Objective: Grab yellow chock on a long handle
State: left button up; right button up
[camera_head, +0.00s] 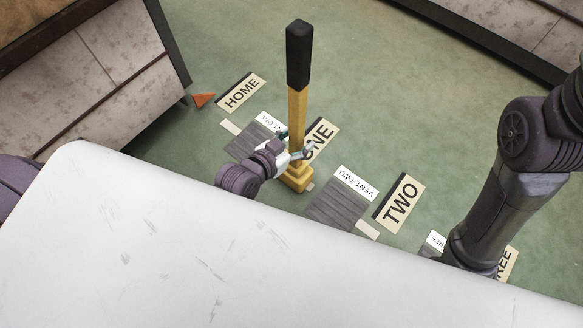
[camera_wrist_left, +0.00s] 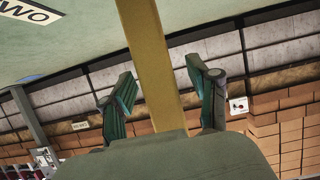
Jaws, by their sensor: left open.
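The yellow chock (camera_head: 298,179) stands on the green floor, with its long yellow handle (camera_head: 298,105) rising upright to a black grip (camera_head: 299,55). My left gripper (camera_head: 299,152) is at the lower part of the handle, just above the chock block, with its fingers open. In the left wrist view the handle (camera_wrist_left: 152,65) runs between the two green-padded fingers of my left gripper (camera_wrist_left: 166,98). A gap shows on the right side; contact on the left side is unclear. My right arm shows at the right, but its gripper is hidden.
Floor signs lie around the chock: HOME (camera_head: 241,93), ONE (camera_head: 320,138) and TWO (camera_head: 399,203). Grey vent plates (camera_head: 337,207) lie flat between them. Stone-faced blocks stand at upper left (camera_head: 123,62) and upper right (camera_head: 540,32). The floor beyond the handle is clear.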

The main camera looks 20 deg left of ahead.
pick_arm(q)
grip_shut()
jog(key=shift+w+r, duration=0.1)
jog(key=shift+r, duration=0.2)
jog(key=shift+r, duration=0.1)
